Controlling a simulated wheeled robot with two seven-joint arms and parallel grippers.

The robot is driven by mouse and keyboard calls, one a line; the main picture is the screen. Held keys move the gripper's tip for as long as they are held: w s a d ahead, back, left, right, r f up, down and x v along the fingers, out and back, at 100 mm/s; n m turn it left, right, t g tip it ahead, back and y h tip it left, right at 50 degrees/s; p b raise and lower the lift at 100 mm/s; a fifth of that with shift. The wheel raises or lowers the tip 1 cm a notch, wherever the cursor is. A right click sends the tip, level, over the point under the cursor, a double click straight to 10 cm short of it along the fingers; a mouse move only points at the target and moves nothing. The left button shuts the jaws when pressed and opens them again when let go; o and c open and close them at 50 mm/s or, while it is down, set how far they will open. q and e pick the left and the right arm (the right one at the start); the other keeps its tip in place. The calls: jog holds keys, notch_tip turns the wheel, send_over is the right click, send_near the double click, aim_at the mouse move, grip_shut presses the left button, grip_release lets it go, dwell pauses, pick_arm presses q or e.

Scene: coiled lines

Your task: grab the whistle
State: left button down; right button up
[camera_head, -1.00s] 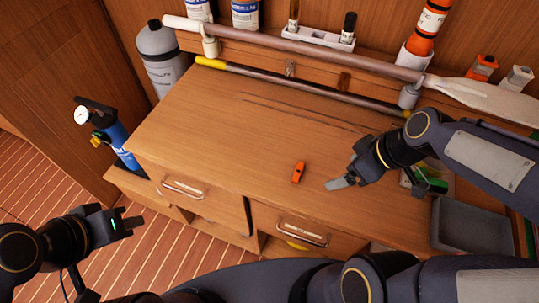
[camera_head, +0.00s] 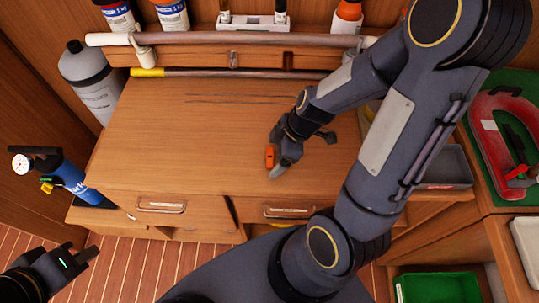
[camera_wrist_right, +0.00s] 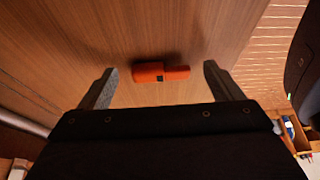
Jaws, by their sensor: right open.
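The whistle (camera_head: 269,157) is a small orange piece lying on the wooden desk top, near its front edge. In the right wrist view the whistle (camera_wrist_right: 160,72) lies crosswise between the two fingertips, slightly beyond them, with a small dark square on its side. My right gripper (camera_head: 277,168) is right beside the whistle in the head view, pointing down at the desk. Its fingers (camera_wrist_right: 158,82) are spread wide with nothing held. My left gripper (camera_head: 86,256) is low at the left, off the desk and far from the whistle; its finger opening is unclear.
A pole with a yellow end (camera_head: 150,72) lies along the back of the desk. A grey cylinder (camera_head: 92,80) and a blue pump with a gauge (camera_head: 70,175) stand at the left. A grey tray (camera_head: 447,168) is at the right. The desk's left and middle are clear.

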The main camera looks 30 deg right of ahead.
jog(key=shift+f, duration=0.25)
jog(key=c, duration=1)
jog(key=shift+c, duration=0.2)
jog(key=shift+r, duration=0.1)
